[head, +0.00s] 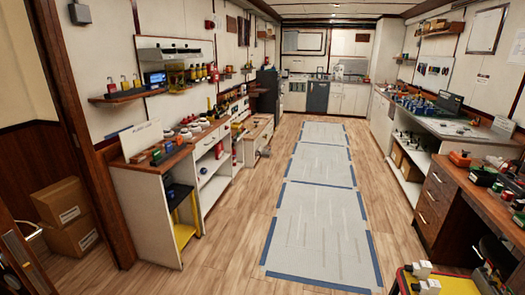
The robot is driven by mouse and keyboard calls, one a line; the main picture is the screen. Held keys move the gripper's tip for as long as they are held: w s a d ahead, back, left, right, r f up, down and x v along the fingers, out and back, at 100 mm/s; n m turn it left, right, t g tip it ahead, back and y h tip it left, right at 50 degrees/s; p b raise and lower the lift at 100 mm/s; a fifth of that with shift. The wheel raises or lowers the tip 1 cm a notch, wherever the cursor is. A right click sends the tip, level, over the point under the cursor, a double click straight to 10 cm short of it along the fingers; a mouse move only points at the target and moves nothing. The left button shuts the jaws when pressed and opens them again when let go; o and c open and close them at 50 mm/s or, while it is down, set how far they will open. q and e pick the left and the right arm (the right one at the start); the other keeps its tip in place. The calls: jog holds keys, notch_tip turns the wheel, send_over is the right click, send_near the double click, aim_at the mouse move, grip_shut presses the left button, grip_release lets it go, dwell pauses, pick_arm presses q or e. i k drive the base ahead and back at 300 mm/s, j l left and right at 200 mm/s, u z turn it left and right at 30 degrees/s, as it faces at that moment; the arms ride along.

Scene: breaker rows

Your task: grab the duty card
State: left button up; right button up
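I cannot make out a duty card for certain in the head view. Several white sheets could be cards, but their print is too small to read. One white sign (141,139) stands upright on the left counter. A white card (502,127) stands on the right bench. A framed sheet (487,29) hangs on the right wall. Neither of my grippers can be made out in this view.
A clear wood floor (235,225) runs ahead, with blue-taped grey mats (322,235) along the middle. The left counter (145,195) and a right wooden desk (437,200) flank it. Cardboard boxes (62,203) sit at left. A yellow-topped stand (455,285) is near bottom right.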

aim_at(156, 155)
jog(key=i+l, duration=0.1)
jog(key=i, duration=0.55)
jog(key=i+l, duration=0.1)
jog(key=i, duration=0.55)
jog(key=i+l, duration=0.1)
jog(key=i, duration=0.55)
